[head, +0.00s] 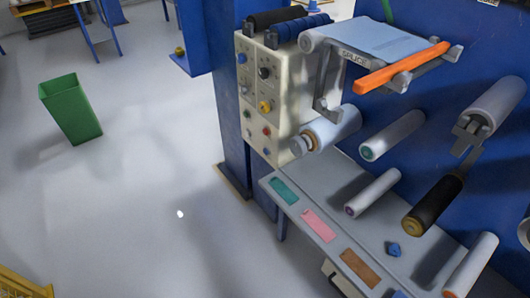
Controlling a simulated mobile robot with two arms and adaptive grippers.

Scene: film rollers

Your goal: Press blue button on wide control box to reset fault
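The cream control box (285,92) is fixed to the blue machine, left of the rollers in the head view. Its front carries several small buttons and knobs. A blue button (242,58) shows near the upper left of the front. A black knob (264,72), a yellow knob (264,106) and a red button (267,131) are on the right part of the front. Labels and fault lights are too small to read. Neither of my grippers is in view.
A grey shelf (325,218) with coloured strips juts out below the box. Several rollers, including a white one (392,135) and a black one (433,205), stick out to the right. A green bin (70,110) stands left. The grey floor (150,185) between is clear.

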